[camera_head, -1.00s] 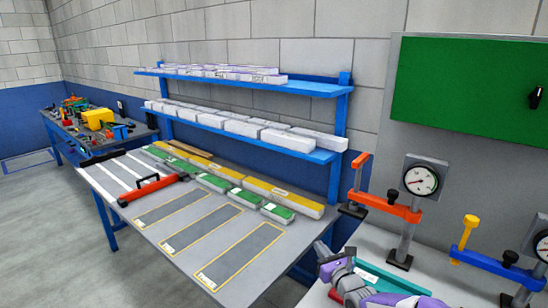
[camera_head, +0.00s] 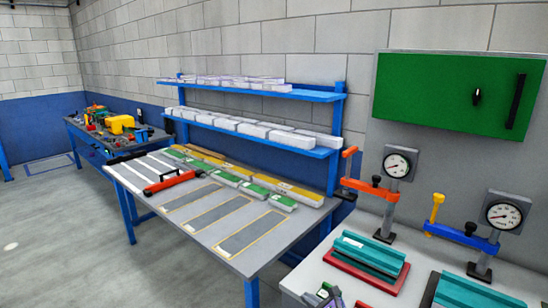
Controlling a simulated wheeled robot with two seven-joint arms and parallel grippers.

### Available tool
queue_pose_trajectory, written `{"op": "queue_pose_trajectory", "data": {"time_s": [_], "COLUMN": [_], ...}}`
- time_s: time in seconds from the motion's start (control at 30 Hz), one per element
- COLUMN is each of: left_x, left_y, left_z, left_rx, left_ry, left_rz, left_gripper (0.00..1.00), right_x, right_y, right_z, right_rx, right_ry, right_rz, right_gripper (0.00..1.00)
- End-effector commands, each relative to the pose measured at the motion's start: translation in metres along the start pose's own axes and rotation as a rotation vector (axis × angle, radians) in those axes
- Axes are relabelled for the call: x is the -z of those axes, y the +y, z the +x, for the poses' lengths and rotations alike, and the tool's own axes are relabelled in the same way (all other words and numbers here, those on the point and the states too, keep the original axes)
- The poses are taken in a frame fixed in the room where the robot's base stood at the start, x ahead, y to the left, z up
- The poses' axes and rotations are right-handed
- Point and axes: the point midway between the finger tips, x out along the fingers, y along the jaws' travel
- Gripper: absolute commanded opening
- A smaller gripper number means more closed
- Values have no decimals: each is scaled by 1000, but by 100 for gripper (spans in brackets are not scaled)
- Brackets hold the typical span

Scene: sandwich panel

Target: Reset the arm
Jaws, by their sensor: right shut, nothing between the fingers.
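My right gripper (camera_head: 325,296) shows only in part at the bottom edge, grey with a bit of purple. It is shut and empty, in front of the white bench, near a teal block (camera_head: 372,250) on a red base (camera_head: 345,262). The rest of my right arm is out of frame. My left gripper is not in view.
Two gauge presses, one with a red arm (camera_head: 368,190) and one with a blue arm (camera_head: 461,236), stand on the white bench (camera_head: 322,270). A second teal block (camera_head: 470,293) lies at the lower right. A grey table (camera_head: 240,265) holds green and yellow bars and a red-handled tool (camera_head: 170,181). Blue shelves (camera_head: 310,94) hold white bars.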

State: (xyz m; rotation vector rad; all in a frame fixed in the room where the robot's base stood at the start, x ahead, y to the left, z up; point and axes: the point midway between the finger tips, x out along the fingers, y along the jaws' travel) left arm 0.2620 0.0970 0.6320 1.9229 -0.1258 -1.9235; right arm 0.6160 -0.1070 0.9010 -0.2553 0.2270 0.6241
Motion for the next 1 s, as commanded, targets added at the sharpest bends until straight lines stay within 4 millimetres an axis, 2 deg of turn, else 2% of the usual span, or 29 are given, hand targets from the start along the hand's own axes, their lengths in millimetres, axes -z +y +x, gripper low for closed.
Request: {"op": "queue_pose_trajectory", "data": {"time_s": [0.13, 0.27, 0.4, 0.6, 0.8, 1.0], "left_x": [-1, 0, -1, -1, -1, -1], "left_y": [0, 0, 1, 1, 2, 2], "left_z": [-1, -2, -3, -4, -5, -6], "left_rx": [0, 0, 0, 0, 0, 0], "left_ry": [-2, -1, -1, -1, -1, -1], "left_rz": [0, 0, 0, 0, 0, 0], "left_gripper": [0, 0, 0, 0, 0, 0], "right_x": [50, 109, 169, 237, 278, 293], "right_y": [51, 104, 152, 196, 223, 246], "right_z": [-6, -28, -64, -123, -169, -192], "right_rx": [-170, -370, -593, -878, -1097, -1205], "right_ry": [135, 279, 408, 499, 456, 295], "right_rz": [-125, -294, -512, -859, -1229, -1551], "right_gripper": [0, 0, 0, 0, 0, 0]}}
